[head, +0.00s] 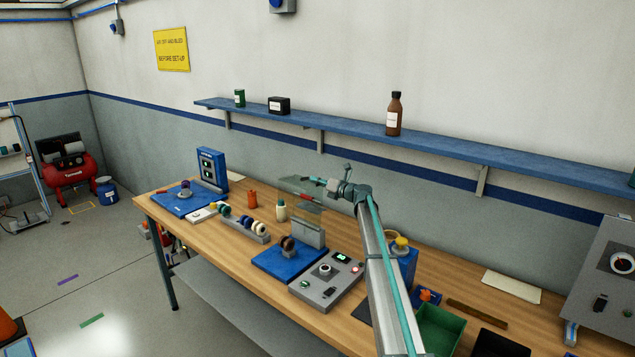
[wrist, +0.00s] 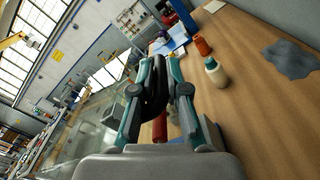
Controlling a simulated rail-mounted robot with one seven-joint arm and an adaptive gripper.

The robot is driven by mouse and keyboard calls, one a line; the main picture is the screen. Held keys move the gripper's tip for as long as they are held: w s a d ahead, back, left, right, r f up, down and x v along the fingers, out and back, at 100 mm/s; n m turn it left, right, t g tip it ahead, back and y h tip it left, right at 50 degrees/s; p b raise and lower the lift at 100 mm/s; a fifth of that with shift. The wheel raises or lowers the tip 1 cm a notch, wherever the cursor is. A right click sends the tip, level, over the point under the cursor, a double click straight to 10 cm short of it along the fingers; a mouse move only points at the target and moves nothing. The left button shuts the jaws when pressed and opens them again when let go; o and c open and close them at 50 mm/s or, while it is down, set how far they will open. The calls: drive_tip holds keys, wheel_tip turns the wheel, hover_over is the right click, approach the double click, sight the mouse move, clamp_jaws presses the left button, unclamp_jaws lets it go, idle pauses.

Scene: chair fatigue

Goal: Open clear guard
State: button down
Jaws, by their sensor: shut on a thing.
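The clear guard (head: 300,187) is a see-through panel in the head view, raised above a blue-based fixture (head: 283,262) with a grey upright block on it. In the wrist view the clear panel (wrist: 88,125) fills the left side, beside my fingers. My gripper (head: 318,182) is at the guard's edge, above the bench. In the wrist view my gripper (wrist: 156,65) is shut, its dark fingertips close together. A red bar (wrist: 160,126) shows between the fingers, likely the guard's handle. Its exact contact with the fingertips is partly hidden.
A grey control box (head: 327,280) stands right of the fixture. A cream bottle (head: 281,211) and orange bottle (head: 252,199) stand behind. A blue machine (head: 207,168) is at the far left end. A wall shelf (head: 340,134) runs above. A green bin (head: 438,328) sits at the right.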

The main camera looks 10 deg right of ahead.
drive_tip(key=shift+s+f, duration=0.1)
drive_tip(key=shift+f, duration=0.15)
drive_tip(key=c, duration=1.2)
unclamp_jaws()
drive_tip(key=shift+r, duration=0.1)
drive_tip(key=v, duration=1.2)
